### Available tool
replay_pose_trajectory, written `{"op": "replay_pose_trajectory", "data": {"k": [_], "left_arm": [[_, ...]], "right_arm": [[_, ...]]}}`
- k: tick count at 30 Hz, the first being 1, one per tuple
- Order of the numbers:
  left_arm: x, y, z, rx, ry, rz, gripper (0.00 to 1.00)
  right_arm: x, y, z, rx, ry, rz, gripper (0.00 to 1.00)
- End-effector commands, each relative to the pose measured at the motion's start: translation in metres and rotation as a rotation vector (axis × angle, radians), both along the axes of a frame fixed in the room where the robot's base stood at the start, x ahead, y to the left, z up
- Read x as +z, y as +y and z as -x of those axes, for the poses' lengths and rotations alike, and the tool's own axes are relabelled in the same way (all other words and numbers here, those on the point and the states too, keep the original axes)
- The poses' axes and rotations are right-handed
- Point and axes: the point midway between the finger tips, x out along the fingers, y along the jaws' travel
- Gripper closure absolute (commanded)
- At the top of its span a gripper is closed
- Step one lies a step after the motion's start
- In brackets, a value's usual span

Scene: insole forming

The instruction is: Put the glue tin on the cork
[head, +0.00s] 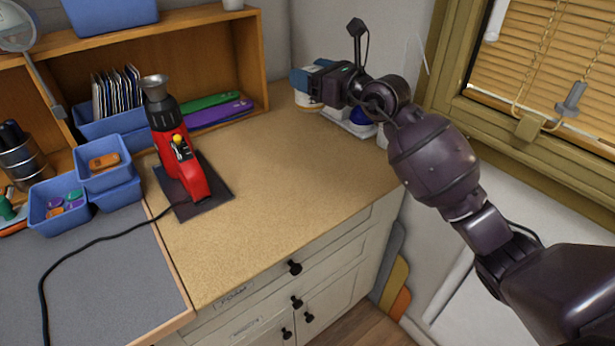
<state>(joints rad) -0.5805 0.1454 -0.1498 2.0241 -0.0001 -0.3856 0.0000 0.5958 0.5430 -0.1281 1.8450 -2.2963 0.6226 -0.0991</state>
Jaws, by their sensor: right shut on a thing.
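My right gripper (312,80) is at the far back right of the counter, its arm coming in from the right. It is shut on a small tin with a blue upper part and a pale, yellowish lower part, which I take as the glue tin (306,101). The gripper hides part of the tin, and I cannot tell whether its base touches anything. The tan, speckled cork surface (285,190) covers the counter top in front of it. My left gripper is not in view.
A red heat tool (185,160) stands on a dark plate at the left. Blue bins (107,166) stand farther left. The middle of the cork is clear.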

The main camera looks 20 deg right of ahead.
Motion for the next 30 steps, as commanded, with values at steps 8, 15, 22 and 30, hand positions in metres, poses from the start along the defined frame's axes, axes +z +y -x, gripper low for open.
{"op": "replay_pose_trajectory", "data": {"k": [8, 15, 22, 30], "left_arm": [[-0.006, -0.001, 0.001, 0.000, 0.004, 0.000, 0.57], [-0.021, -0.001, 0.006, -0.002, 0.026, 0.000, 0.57], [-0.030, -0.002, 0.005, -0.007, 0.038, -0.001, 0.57], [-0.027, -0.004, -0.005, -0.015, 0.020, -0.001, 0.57]], "right_arm": [[-0.006, 0.001, -0.012, 0.003, 0.006, -0.004, 0.65], [-0.060, 0.000, -0.011, 0.002, 0.009, -0.003, 0.65], [-0.109, 0.001, -0.011, 0.003, 0.010, -0.002, 0.65], [-0.134, 0.001, -0.011, 0.003, 0.003, -0.004, 0.65]]}}
